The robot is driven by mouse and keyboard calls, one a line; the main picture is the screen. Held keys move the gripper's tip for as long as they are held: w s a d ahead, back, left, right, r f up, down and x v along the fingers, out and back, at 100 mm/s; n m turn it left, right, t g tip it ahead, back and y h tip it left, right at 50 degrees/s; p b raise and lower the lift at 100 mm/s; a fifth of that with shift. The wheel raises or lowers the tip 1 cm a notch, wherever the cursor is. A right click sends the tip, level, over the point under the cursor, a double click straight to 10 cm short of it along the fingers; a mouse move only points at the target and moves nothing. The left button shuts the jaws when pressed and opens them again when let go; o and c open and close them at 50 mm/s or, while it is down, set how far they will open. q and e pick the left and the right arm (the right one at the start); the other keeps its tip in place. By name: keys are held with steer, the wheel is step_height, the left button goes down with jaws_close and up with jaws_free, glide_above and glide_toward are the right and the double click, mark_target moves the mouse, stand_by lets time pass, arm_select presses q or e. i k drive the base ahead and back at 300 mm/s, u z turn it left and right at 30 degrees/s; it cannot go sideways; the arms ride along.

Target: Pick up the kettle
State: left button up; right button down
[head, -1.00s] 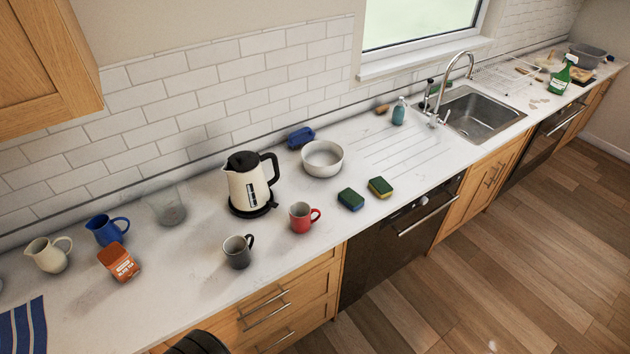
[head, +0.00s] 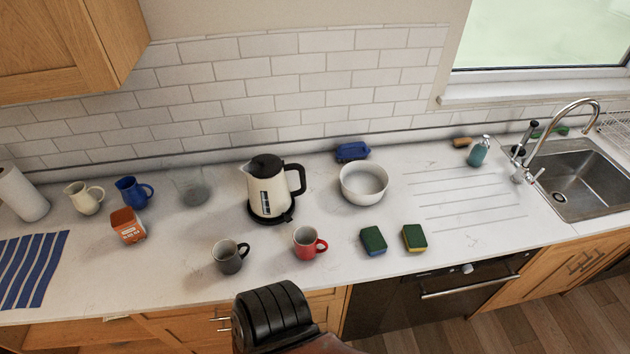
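The kettle (head: 268,192) is cream with a black lid, a black handle on its right side and a water window. It stands upright on its black base (head: 274,216) on the worktop, in the middle of the head view. Nothing is holding it. A black ridged part of my own arm shows at the bottom, in front of the worktop edge. No fingertips of my left or right gripper can be seen.
A dark grey mug (head: 229,257) and a red mug (head: 307,243) stand in front of the kettle. A white bowl (head: 364,183) is to its right, a clear glass (head: 193,190) to its left. Two sponges (head: 373,240) (head: 414,238) lie right of the red mug.

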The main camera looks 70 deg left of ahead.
mark_target(269, 198)
steer(key=i, duration=1.25)
steer(key=u, duration=1.8)
